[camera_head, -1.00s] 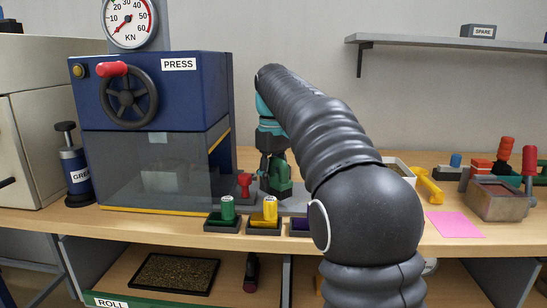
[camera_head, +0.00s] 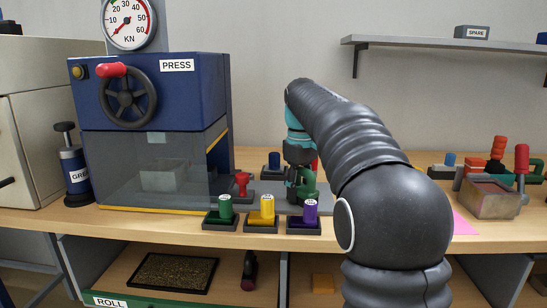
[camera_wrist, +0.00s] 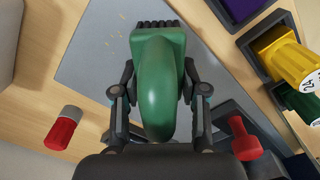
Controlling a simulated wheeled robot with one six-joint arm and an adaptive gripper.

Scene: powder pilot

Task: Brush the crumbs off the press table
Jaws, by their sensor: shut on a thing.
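My gripper (camera_wrist: 158,105) is shut on a brush (camera_wrist: 160,85) with a rounded green handle and black bristles, which point to the top of the wrist view. In the head view my gripper (camera_head: 300,180) and the green brush (camera_head: 309,184) are just right of the blue press (camera_head: 160,85), low over the bench. Below the brush in the wrist view lies a flat grey plate (camera_wrist: 90,72), which seems to be the press table. A few small yellowish crumbs (camera_wrist: 115,42) show left of the bristles. I cannot tell whether the bristles touch the plate.
Green (camera_head: 225,207), yellow (camera_head: 266,209) and purple (camera_head: 310,211) cylinders stand in dark holders along the bench front. A red knob (camera_head: 241,185) stands beside the press. A metal box (camera_head: 490,200) and a pink sheet (camera_head: 463,224) are at right.

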